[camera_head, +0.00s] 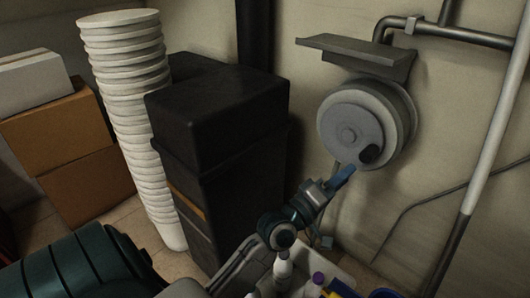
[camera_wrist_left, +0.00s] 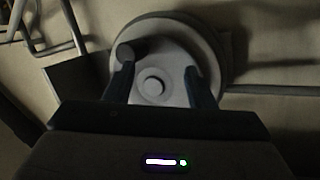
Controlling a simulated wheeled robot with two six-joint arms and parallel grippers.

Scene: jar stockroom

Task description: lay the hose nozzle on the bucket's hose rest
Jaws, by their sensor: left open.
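My left gripper (camera_head: 345,176) is raised in front of the round grey hose reel (camera_head: 350,128) on the wall, just below its dark knob (camera_head: 369,154). In the left wrist view my left gripper (camera_wrist_left: 157,72) is open, its fingers apart with the reel's face (camera_wrist_left: 152,86) behind them. Nothing shows held between them. The dark knob (camera_wrist_left: 130,50) appears near the left fingertip; I cannot tell whether they touch. I cannot make out the hose nozzle for certain. A blue rim (camera_head: 384,293) at the bottom edge may be the bucket; its hose rest is not visible. My right gripper is not in view.
A grey shelf (camera_head: 352,48) juts out above the reel. Pipes (camera_head: 455,33) run along the wall at right. A tall black bin (camera_head: 222,130), stacked white tubs (camera_head: 125,100) and cardboard boxes (camera_head: 62,140) stand at left. A tray with bottles (camera_head: 318,279) is below the arm.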

